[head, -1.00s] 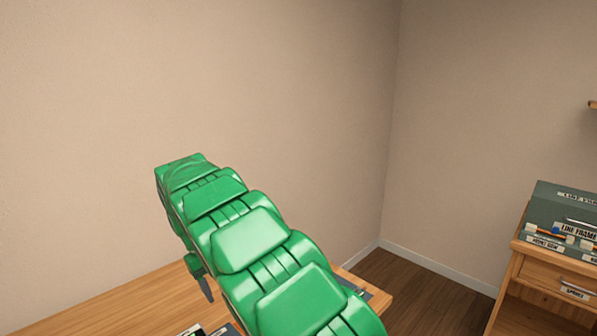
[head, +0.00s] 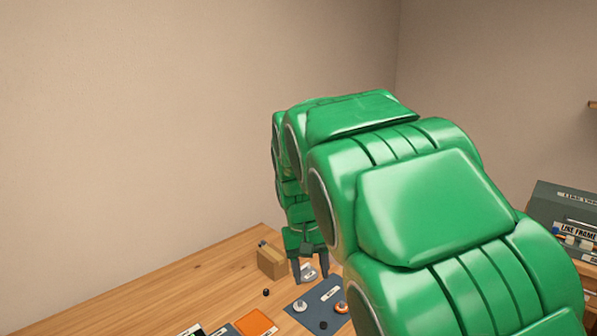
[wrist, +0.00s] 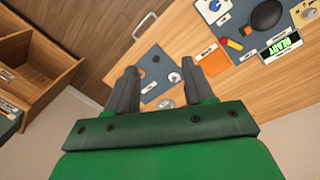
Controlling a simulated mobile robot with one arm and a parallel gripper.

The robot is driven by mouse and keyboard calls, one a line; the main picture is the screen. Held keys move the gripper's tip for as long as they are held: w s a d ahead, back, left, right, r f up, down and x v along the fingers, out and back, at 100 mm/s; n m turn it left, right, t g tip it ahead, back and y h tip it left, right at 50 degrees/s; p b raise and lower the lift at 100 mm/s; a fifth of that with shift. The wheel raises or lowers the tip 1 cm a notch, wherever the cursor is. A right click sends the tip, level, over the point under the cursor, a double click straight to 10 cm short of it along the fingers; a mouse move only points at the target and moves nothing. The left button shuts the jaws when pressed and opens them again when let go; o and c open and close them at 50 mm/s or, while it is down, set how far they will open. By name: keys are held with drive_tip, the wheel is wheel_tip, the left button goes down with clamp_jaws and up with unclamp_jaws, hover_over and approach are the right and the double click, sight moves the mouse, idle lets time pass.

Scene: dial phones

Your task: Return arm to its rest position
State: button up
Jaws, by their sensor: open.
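My green arm fills the right half of the head view, bent, with its links folded toward the camera. My gripper (head: 310,270) hangs below it over the far part of the wooden table (head: 190,287). In the wrist view my gripper (wrist: 161,90) shows two dark fingers spread apart with nothing held between them. Behind the fingers lies a blue-grey mat (wrist: 155,68) with small round parts on it. The mat also shows in the head view (head: 318,300), partly hidden by my arm.
A wooden shelf unit (wrist: 45,65) shows in the wrist view. A grey-green box (head: 562,207) stands at right.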

drive_tip(key=s+d+r+m+t+y, duration=0.1)
drive_tip(key=s+d+m, duration=0.2)
drive_tip(key=s+d, duration=0.85)
drive_tip(key=s+f+g, duration=0.1)
drive_tip(key=s+f, duration=0.1)
drive_tip(key=s, duration=0.9)
drive_tip(key=s+f+g, duration=0.1)
drive_tip(key=s+f, duration=0.2)
drive_tip(key=s, duration=0.8)
drive_tip(key=shift+d+n+g, duration=0.4)
drive_tip(key=shift+d, duration=0.05)
drive_tip(key=shift+c, duration=0.2)
